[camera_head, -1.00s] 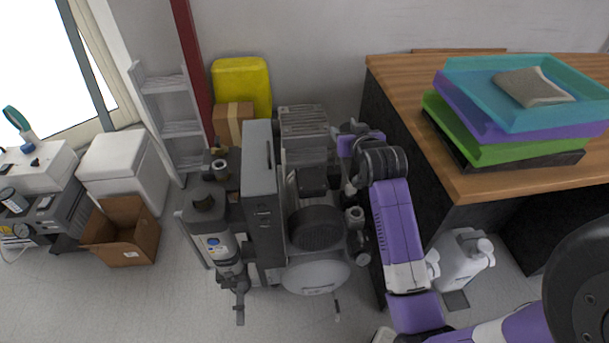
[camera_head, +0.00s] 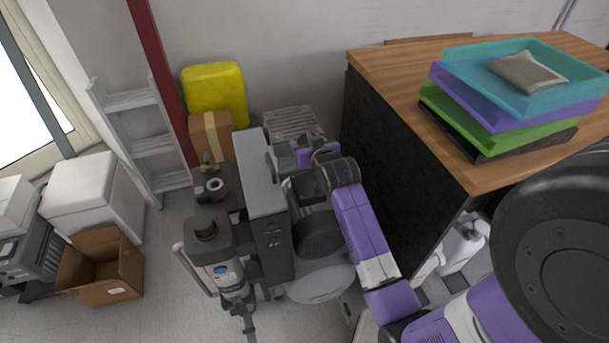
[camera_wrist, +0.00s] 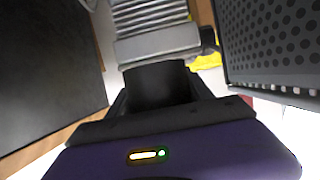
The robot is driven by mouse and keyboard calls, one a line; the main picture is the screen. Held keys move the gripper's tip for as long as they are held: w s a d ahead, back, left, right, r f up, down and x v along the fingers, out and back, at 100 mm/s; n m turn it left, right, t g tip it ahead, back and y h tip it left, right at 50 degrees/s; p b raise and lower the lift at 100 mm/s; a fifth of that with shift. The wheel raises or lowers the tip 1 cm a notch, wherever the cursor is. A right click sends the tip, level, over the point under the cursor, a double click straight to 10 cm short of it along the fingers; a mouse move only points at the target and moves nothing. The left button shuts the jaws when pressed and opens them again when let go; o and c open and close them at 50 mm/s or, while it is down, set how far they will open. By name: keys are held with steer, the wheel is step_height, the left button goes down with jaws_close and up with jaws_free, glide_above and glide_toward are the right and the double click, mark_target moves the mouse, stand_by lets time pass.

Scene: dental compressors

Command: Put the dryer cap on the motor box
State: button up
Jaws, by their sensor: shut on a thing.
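My gripper (camera_head: 300,158) is over the back part of the compressor, between the tall grey cabinet and the desk. In the wrist view my gripper (camera_wrist: 158,100) is shut on a black, round-sided piece, which I take to be the dryer cap (camera_wrist: 157,80). I cannot make out the cap in the head view, where my gripper hides it. A small dark box, probably the motor box (camera_head: 309,186), sits on the motor just in front of and below my gripper. My wrist hides its right side. The cap appears apart from it.
The tall grey cabinet (camera_head: 262,185) stands close left of my gripper. The finned block (camera_head: 292,121) is behind it and fills the top of the wrist view. The desk (camera_head: 395,135) with stacked trays (camera_head: 515,85) is on the right. A dryer cylinder (camera_head: 225,275) stands front left.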

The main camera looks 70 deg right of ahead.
mark_target(306, 177)
step_height(306, 177, down, 12)
steer(key=shift+f+b, duration=0.25)
steer(key=shift+b, duration=0.85)
steer(key=shift+f, duration=0.2)
steer(key=o, duration=1.5)
steer(key=shift+c, duration=0.2)
steer(key=shift+r, duration=0.1)
steer(key=shift+r, duration=0.2)
steer(key=p+v, duration=0.2)
steer(key=v, duration=1)
steer(key=shift+f, duration=0.15)
